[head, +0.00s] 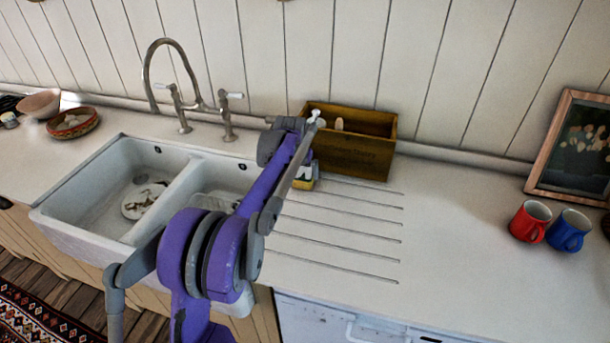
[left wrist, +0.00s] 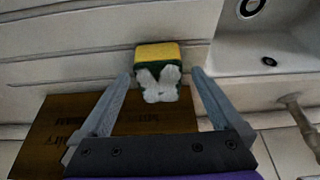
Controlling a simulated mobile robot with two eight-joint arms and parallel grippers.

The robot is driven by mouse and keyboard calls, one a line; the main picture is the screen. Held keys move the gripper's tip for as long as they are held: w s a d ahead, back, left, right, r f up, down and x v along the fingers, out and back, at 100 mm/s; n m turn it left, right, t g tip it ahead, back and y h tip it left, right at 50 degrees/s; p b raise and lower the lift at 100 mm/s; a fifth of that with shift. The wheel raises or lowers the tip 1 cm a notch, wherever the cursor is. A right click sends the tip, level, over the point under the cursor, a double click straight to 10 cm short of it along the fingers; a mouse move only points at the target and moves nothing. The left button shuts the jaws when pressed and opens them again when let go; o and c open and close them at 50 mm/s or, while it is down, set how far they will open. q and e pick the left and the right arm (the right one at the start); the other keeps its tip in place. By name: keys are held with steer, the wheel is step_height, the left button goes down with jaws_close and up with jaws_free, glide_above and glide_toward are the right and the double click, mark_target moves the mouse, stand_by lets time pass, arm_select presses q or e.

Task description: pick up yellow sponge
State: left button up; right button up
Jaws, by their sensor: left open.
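The yellow sponge (left wrist: 158,54) has a dark green edge and sits on the counter, between and just beyond the fingertips of my left gripper (left wrist: 162,77) in the left wrist view. A white object (left wrist: 158,86) lies against its near side and covers part of it. In the head view a small piece of the sponge (head: 303,185) shows beside my left arm, in front of the wooden box. My left gripper is open with nothing between its fingers; my arm hides much of it in the head view. My right gripper is in neither view.
The wooden box (head: 350,142) stands right behind the sponge against the wall. The white double sink (head: 180,172) with its tap (head: 183,110) is to the left. A red mug (head: 530,222), a blue mug (head: 568,231) and a framed picture (head: 574,145) are at the right. The counter between is clear.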

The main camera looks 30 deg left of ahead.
mark_target(303, 174)
arm_select(q)
steer(key=x, duration=0.2)
steer(key=w+x, duration=0.1)
steer(key=shift+w+f, duration=0.1)
steer(key=shift+f, duration=0.1)
steer(key=c, duration=1.2)
steer(key=shift+r, duration=0.15)
steer(key=shift+s+r, duration=0.15)
steer(key=shift+s, duration=0.1)
steer(key=r, duration=0.6)
steer(key=shift+s+d+r, duration=0.15)
steer(key=shift+s+r, duration=0.2)
steer(key=s+d+b, duration=0.2)
steer(key=s+d, duration=0.2)
steer(key=s, duration=1.4)
steer(key=shift+s+d+b, duration=0.2)
steer(key=shift+b, duration=0.1)
steer(key=shift+f, duration=0.1)
